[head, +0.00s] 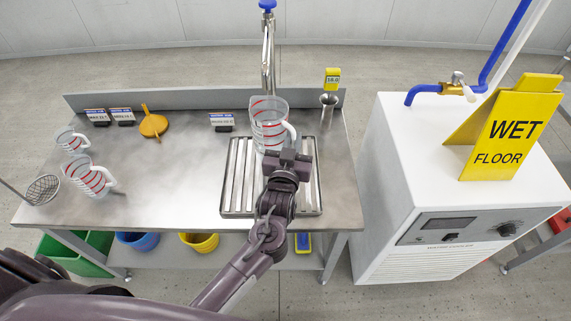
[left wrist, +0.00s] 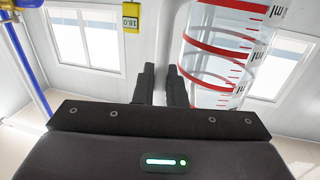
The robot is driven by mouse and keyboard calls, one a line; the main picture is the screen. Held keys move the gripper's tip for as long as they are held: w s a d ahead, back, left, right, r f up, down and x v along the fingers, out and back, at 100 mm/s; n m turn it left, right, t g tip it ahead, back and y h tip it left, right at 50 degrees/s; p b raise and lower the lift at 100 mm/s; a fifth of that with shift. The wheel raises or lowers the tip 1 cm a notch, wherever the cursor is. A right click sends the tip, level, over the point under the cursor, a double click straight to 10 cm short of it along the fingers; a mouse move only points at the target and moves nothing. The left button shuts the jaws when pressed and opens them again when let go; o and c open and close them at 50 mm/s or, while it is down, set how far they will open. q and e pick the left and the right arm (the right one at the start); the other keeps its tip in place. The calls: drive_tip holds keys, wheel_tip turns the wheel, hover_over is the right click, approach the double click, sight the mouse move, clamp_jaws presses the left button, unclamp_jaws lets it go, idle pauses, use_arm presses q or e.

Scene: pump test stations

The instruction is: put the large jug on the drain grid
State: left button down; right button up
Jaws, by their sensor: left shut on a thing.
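The large jug (head: 268,118) is clear with red bands and stands upright over the back part of the drain grid (head: 238,180). My left gripper (head: 287,156) is shut on the jug's handle at its near right side. I cannot tell whether the jug's base touches the grid or hangs just above it. In the left wrist view the jug (left wrist: 228,50) fills the right side, beside the two close fingers (left wrist: 162,75). My right gripper is not in view.
A tap (head: 268,55) rises behind the jug. A steel cylinder (head: 328,108) stands at right, near the white cooler (head: 400,150).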

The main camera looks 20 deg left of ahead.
use_arm(q)
wheel_tip(320, 180, down, 3)
drive_tip(key=shift+a+r, duration=0.1)
drive_tip(key=shift+r, duration=0.05)
drive_tip(key=shift+f, duration=0.35)
wheel_tip(320, 180, down, 4)
drive_tip(key=shift+r, duration=0.25)
drive_tip(key=shift+f, duration=0.3)
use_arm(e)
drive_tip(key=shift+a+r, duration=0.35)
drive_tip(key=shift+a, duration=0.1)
use_arm(q)
drive_tip(key=shift+f, duration=0.15)
drive_tip(key=c, duration=1.5)
unclamp_jaws()
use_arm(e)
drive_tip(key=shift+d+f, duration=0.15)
